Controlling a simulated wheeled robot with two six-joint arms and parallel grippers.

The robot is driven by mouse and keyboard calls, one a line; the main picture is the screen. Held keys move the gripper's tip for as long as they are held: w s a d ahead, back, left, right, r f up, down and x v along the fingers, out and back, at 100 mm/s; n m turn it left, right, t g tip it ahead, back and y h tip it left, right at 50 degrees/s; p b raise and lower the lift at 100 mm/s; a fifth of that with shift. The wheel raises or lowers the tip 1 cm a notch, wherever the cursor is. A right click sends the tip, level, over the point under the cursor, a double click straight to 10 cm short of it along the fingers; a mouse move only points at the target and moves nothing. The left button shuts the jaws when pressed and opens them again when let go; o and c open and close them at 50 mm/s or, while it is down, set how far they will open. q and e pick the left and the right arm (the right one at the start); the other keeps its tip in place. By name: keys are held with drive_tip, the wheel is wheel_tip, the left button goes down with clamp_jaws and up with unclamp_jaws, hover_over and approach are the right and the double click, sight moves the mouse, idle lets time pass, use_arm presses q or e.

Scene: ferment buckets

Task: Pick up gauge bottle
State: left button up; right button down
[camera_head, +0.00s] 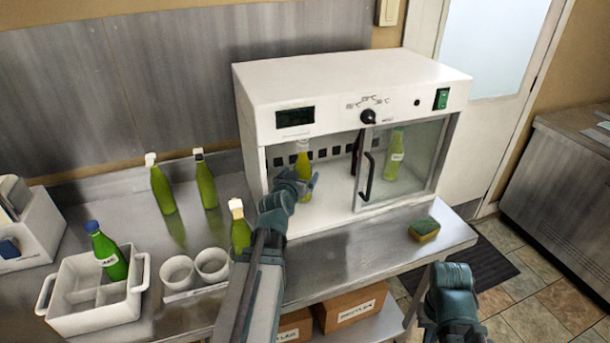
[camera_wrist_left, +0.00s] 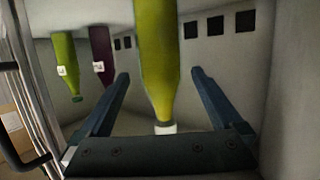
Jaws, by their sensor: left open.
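A yellow-green bottle (camera_head: 303,162) with a pale cap stands in the open left half of the white cabinet. I cannot read any label on it, so I cannot confirm it is the gauge bottle. My left gripper (camera_head: 302,184) reaches into the cabinet at this bottle. In the left wrist view the bottle (camera_wrist_left: 158,50) appears cap-down between the two spread fingers of the left gripper (camera_wrist_left: 159,76), with gaps at both sides. My right gripper (camera_head: 455,285) is low at the right, away from the cabinet; its fingers are not clear.
The cabinet's glass door (camera_head: 405,165) covers its right half, with a labelled green bottle (camera_head: 396,152) and a dark bottle (camera_head: 356,155) behind. Several green bottles, a white caddy (camera_head: 95,318), two cups and a sponge (camera_head: 424,229) are on the steel bench.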

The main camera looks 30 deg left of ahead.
sight(305, 169)
use_arm(q)
drive_tip(key=shift+f+b+x, duration=0.1)
drive_tip(key=shift+b+x, duration=0.5)
drive_tip(key=shift+x, duration=1.25)
drive_tip(key=shift+f+b+x, duration=0.15)
drive_tip(key=shift+b+x, duration=0.4)
drive_tip(key=shift+x, duration=1.35)
drive_tip(key=shift+s, duration=0.2)
drive_tip(key=shift+c, duration=0.2)
drive_tip(key=shift+r, duration=0.1)
clamp_jaws()
